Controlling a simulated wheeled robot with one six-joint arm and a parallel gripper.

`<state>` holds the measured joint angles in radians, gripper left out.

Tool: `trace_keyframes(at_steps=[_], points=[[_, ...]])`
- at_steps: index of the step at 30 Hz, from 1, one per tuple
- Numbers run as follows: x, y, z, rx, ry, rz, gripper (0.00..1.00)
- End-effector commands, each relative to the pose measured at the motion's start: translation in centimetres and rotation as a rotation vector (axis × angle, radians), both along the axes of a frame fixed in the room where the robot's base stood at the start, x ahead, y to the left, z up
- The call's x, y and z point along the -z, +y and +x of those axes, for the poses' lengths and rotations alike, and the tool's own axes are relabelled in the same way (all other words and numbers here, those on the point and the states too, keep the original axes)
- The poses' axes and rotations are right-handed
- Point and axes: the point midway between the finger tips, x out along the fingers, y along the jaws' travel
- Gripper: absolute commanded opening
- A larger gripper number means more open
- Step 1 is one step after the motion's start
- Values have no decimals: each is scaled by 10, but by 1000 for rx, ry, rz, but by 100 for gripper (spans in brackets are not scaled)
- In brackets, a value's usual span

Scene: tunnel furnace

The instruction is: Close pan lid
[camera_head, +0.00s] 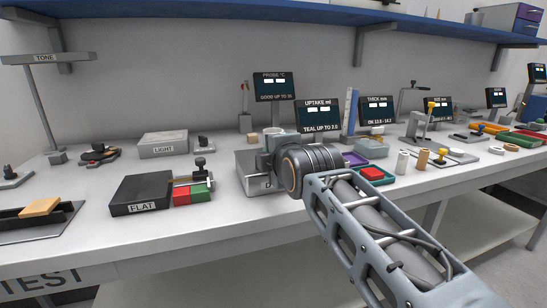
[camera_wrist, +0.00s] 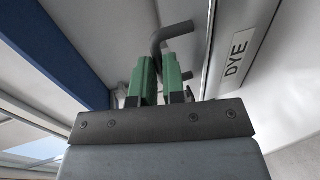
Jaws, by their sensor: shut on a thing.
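A grey metal box-shaped pan (camera_head: 252,185) stands on the bench in the middle of the head view. My gripper sits at its top right, and my wrist hides much of the pan's top. In the wrist view, my gripper (camera_wrist: 160,80) has green fingers closed on a dark bent handle (camera_wrist: 172,33). The handle reaches toward a grey panel with a white DYE label (camera_wrist: 237,58) on the right. I cannot tell from these views whether this panel is the lid or a pan wall, nor the lid's angle.
A black FLAT block (camera_head: 147,196) and red and green blocks (camera_head: 191,194) lie left of the pan. A purple tray (camera_head: 355,159) and a green tray with a red piece (camera_head: 372,174) are close on the right. The UPTAKE screen (camera_head: 318,116) stands behind.

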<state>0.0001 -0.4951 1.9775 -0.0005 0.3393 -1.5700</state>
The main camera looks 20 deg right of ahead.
Motion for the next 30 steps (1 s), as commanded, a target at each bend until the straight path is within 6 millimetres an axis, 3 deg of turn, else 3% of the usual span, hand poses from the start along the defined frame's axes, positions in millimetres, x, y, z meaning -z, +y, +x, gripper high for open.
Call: trace_keyframes(at_steps=[7, 19, 20, 21, 27, 30], points=[[11, 0, 0, -1, 15, -8, 0], [13, 0, 0, -2, 19, -7, 0], [13, 0, 0, -2, 19, -8, 14], [13, 0, 0, -2, 18, -7, 17], [12, 0, 0, -1, 17, -4, 36], [12, 0, 0, -1, 16, -3, 37]])
